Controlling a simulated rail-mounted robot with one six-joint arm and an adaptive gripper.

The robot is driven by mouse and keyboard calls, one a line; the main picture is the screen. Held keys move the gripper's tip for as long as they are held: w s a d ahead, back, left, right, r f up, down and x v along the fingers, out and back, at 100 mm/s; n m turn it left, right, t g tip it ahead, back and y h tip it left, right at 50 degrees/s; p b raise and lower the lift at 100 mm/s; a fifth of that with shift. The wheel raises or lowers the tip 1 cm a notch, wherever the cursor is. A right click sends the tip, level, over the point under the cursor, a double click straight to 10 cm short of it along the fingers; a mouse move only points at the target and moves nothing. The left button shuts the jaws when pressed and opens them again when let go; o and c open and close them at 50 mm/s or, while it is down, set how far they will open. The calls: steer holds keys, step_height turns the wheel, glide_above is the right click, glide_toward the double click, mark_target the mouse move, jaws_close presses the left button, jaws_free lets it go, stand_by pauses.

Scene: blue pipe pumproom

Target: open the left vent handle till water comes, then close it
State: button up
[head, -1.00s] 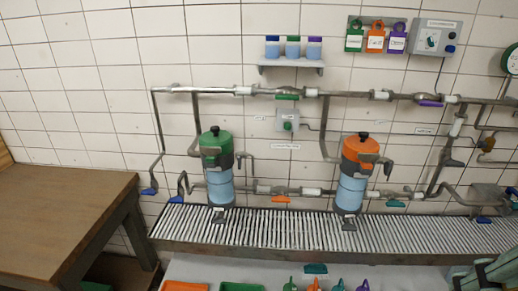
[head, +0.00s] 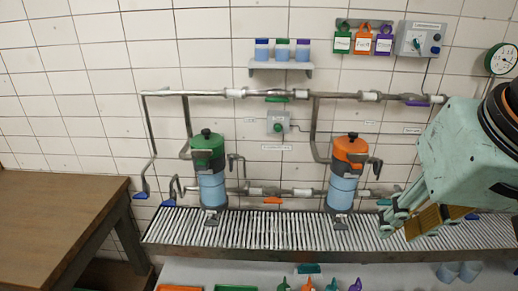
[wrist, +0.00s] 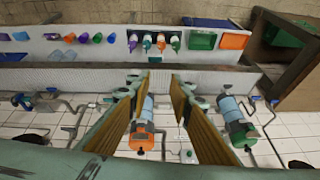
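The left filter housing (head: 210,165) has a green top and a clear blue body. A thin vent pipe (head: 237,160) with a small grey handle bends down at its right. Two blue handles (head: 140,195) (head: 168,203) hang on pipes further left; I cannot tell which handle is the vent one. No water shows from any pipe. My gripper (head: 398,222) is open and empty at the right, in front of the drain grate and well away from the left housing. In the wrist view its fingers (wrist: 161,85) are apart, and the green housing (wrist: 236,122) shows right of them.
The right housing (head: 347,170) with an orange top stands nearer my gripper. A slatted grate (head: 275,231) runs below the pipes. A brown table (head: 50,220) stands at the left. A shelf with bottles (head: 282,68) and a control box (head: 420,41) are on the wall.

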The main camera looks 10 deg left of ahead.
steer(key=w+a+f+t, duration=0.1)
steer(key=w+a+f, duration=0.4)
steer(key=w, duration=0.4)
steer(key=w+a+f+t+y+p, duration=0.1)
steer(key=w+a+f, duration=0.2)
steer(key=w+a, duration=0.5)
steer(key=w+a+f, duration=0.4)
steer(key=w+a, duration=0.1)
steer(key=w, duration=0.6)
steer(key=n+t, duration=0.1)
steer(key=t, duration=0.5)
glide_toward(230, 162)
steer(key=s, duration=0.2)
steer(key=shift+s+r+t, duration=0.4)
steer(key=shift+s+r, duration=0.05)
steer(key=shift+s, duration=0.05)
steer(key=shift+w+f, duration=0.1)
steer(key=shift+w, duration=0.05)
steer(key=x, duration=1.3)
steer(key=shift+w+d+f+b, duration=0.15)
steer(key=shift+w+f+b, duration=0.15)
steer(key=shift+f+b, duration=0.05)
